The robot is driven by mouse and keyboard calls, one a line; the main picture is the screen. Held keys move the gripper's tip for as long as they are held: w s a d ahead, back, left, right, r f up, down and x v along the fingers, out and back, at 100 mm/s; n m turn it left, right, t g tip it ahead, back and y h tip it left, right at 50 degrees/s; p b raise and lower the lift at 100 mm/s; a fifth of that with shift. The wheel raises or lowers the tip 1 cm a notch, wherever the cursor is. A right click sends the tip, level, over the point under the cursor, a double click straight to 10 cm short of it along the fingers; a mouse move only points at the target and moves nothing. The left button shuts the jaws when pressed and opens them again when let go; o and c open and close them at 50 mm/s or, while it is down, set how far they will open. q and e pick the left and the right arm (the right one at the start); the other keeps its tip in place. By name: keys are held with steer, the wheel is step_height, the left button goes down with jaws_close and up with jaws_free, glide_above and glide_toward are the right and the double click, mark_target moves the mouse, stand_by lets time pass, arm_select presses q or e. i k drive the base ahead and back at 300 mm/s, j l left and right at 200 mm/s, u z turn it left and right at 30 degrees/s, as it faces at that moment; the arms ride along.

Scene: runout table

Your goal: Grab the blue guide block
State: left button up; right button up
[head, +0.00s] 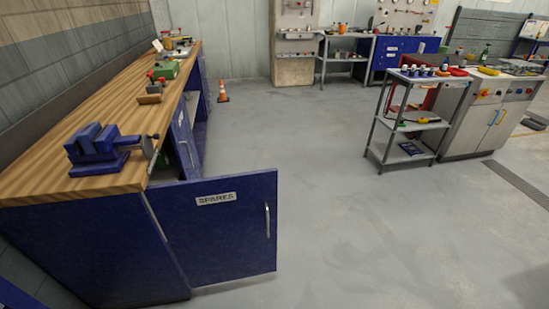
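I cannot pick out a blue guide block with certainty. The machine table (480,112) at the right carries small items too far off to tell apart. A blue vise (97,147) is on the wooden bench at the left; it looks like a bench vise, not a loose block. Neither of my grippers shows in the head view.
The wooden bench (150,85) runs along the left wall. Its blue cabinet door (225,235), marked SPARES, stands open into the floor. A grey shelf cart (407,124) with small jars stands beside the machine table. The middle floor is clear.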

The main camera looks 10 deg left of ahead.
mark_target(90, 130)
steer(key=u, duration=1.7)
